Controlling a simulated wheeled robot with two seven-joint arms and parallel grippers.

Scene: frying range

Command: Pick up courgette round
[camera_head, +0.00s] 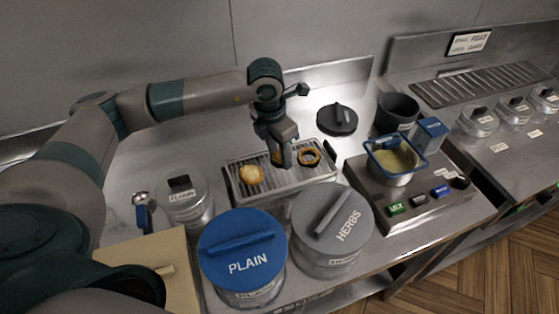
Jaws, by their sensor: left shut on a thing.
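My left gripper (283,160) points down over the wire-racked tray (232,200) in the middle of the counter. It is shut on a small golden-brown piece, which looks like the courgette round (276,157). The fingers hide most of this piece, and I cannot tell whether it is clear of the rack. A golden fried round (250,174) lies on the rack to the left of the gripper. A dark brown ring (309,157) lies to the right. My right gripper is not in view.
Lidded tubs marked PLAIN (241,257) and HERBS (333,225) stand in front of the tray. A clear jar (186,201) is to the left. A fryer with a blue-rimmed basket (396,160) stands right. A dark lid (337,119) lies behind the tray.

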